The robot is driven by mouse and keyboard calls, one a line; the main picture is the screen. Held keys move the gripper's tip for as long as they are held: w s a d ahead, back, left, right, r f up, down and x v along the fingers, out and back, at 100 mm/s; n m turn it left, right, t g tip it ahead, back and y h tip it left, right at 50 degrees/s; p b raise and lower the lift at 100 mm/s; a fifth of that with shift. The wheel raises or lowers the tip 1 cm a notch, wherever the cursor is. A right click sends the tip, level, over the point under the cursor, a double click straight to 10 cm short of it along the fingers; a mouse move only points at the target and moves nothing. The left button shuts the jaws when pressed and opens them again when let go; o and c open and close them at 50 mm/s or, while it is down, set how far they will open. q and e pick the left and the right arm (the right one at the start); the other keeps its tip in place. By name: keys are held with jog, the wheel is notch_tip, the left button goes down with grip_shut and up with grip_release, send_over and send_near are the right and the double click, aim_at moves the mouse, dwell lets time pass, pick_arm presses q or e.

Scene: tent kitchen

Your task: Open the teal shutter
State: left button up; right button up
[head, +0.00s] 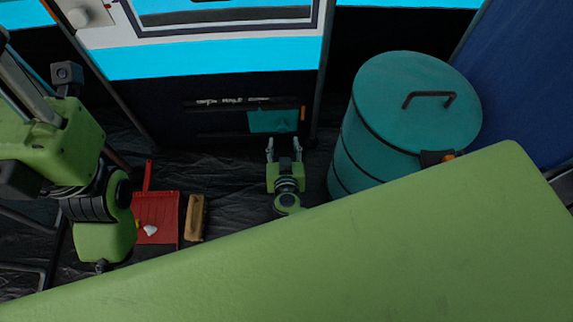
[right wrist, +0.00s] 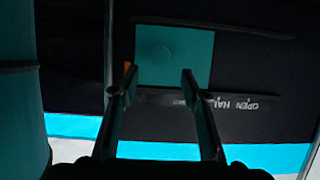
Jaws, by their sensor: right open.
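The teal shutter (head: 273,121) is a small flat plate at the right part of a dark panel, under a strip of white lettering. In the right wrist view the shutter (right wrist: 190,50) shows as a square with a faint round mark, beside a dark slot or rail. My right gripper (head: 283,142) is open and empty, just in front of and below the shutter in the head view. In the right wrist view its fingers (right wrist: 159,76) are apart, overlapping the plate's lettering-side edge; contact cannot be told. My left arm shows at the left, but its gripper does not.
A large teal drum (head: 352,155) with a black-handled lid stands right of my right gripper. A red dustpan (head: 158,208) and a wooden brush (head: 195,218) lie on the dark floor at left. A blue curtain (head: 525,80) hangs at the right. An orange mark (head: 302,114) adjoins the shutter.

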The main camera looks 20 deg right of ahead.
jog(key=s+a+r+n+g+y+p, duration=0.1)
jog(key=s+r+p, duration=0.4)
jog(key=p, duration=0.7)
jog(key=s+a+r+n+g+y+p, duration=0.1)
jog(key=s+a+r+n+y+p, duration=0.2)
jog(key=s+p, duration=0.5)
notch_tip(320, 180, up, 2)
jog(key=y+p, duration=0.1)
jog(key=p, duration=0.4)
jog(key=shift+s+r, duration=0.15)
jog(key=shift+r, duration=0.05)
